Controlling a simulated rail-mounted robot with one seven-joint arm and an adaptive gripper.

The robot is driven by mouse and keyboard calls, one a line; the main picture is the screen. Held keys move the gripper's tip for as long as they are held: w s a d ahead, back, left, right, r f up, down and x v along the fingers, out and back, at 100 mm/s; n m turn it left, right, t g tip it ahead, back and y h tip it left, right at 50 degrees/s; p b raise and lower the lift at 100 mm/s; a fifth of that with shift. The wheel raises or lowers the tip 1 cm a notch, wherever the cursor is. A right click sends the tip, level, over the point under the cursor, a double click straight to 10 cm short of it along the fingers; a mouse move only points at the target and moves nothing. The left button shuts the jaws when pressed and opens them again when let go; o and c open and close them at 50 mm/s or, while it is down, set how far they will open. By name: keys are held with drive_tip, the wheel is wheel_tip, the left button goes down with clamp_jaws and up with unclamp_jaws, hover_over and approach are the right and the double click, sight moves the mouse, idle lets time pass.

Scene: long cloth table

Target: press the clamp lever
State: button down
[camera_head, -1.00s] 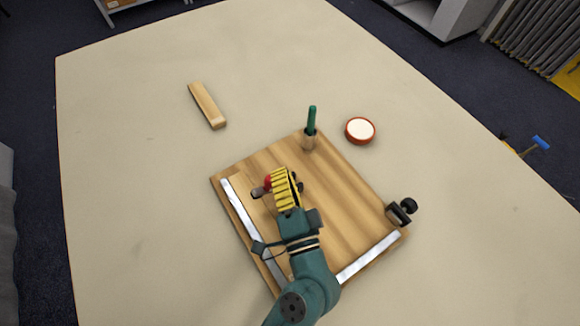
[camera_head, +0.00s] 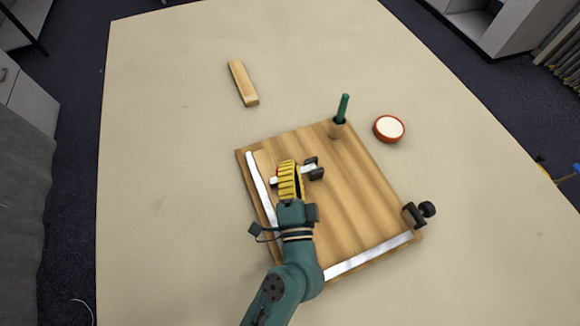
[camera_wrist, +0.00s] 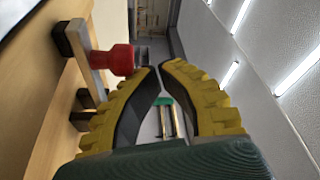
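The clamp stands on the wooden board (camera_head: 362,200); in the head view its dark end (camera_head: 316,171) shows just right of my gripper (camera_head: 288,168), and a pale metal bit shows at its left. The gripper covers most of the lever. In the wrist view the lever's red knob (camera_wrist: 113,59) sits on a metal bar (camera_wrist: 82,50), close beside the left finger; I cannot tell whether they touch. My gripper (camera_wrist: 159,67) has yellow ribbed fingers with black inner pads, their tips almost together and nothing between them.
A green peg (camera_head: 342,108) stands upright in a holder at the board's far corner. A red-rimmed round dish (camera_head: 389,128) lies beyond the board, a wooden block (camera_head: 243,83) at the far left. A black knobbed fitting (camera_head: 419,213) sits at the right corner. Metal strips (camera_head: 368,256) edge the board.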

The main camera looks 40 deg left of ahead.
idle(0.3)
wheel_tip(320, 180, up, 5)
drive_tip(key=p, duration=0.4)
drive_tip(key=s+d+f+b, duration=0.3)
drive_tip(key=s+d+f, duration=0.1)
drive_tip(key=d, duration=0.4)
drive_tip(key=shift+d+b, duration=0.25)
drive_tip(key=shift+b, duration=0.05)
